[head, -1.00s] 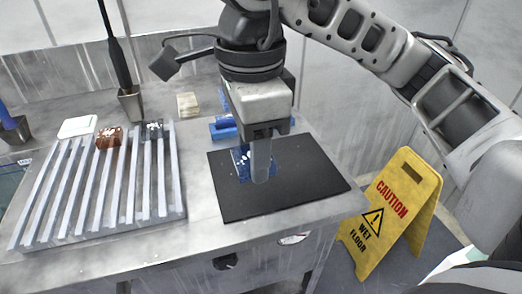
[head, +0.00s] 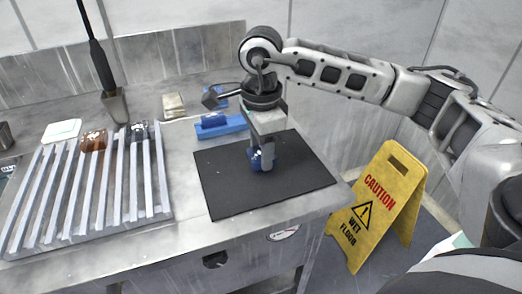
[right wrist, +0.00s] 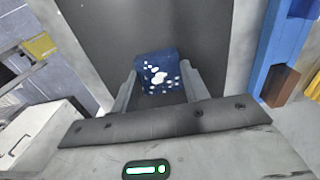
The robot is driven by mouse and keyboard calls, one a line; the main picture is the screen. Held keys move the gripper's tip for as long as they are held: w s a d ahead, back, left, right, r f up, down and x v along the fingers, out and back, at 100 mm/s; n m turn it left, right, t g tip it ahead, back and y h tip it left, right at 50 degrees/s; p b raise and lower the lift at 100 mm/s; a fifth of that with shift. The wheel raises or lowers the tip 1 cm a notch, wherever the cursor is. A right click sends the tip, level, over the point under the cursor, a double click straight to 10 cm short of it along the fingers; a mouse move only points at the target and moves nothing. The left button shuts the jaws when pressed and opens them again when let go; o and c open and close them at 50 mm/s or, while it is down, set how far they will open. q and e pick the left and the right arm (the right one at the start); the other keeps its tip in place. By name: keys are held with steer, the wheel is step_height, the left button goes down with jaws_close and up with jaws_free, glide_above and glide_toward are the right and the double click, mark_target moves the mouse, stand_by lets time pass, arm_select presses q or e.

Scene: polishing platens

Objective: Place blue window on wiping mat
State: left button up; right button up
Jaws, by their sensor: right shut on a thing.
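The blue window (head: 256,161) is a small dark blue piece with white spots. It also shows in the right wrist view (right wrist: 157,73). My right gripper (head: 264,162) points down and is shut on it; in the wrist view the window sits between the two fingers. The wiping mat (head: 225,190) is a flat black sheet on the table. The window is over the middle of the mat; I cannot tell whether it touches it. The fingers hide part of the window in the head view. My left gripper is not in view.
A slatted grey rack (head: 75,225) holds a brown-red piece (head: 94,141) and a dark piece (head: 138,131). A blue block-like fixture (head: 222,125) stands behind the mat. A yellow caution sign (head: 378,208) stands on the floor to the right. The mat around the window is clear.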

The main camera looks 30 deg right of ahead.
steer(key=shift+f, duration=0.6)
steer(key=shift+f, duration=0.1)
steer(key=shift+f, duration=0.15)
steer(key=o, duration=1)
steer(key=shift+o, duration=0.2)
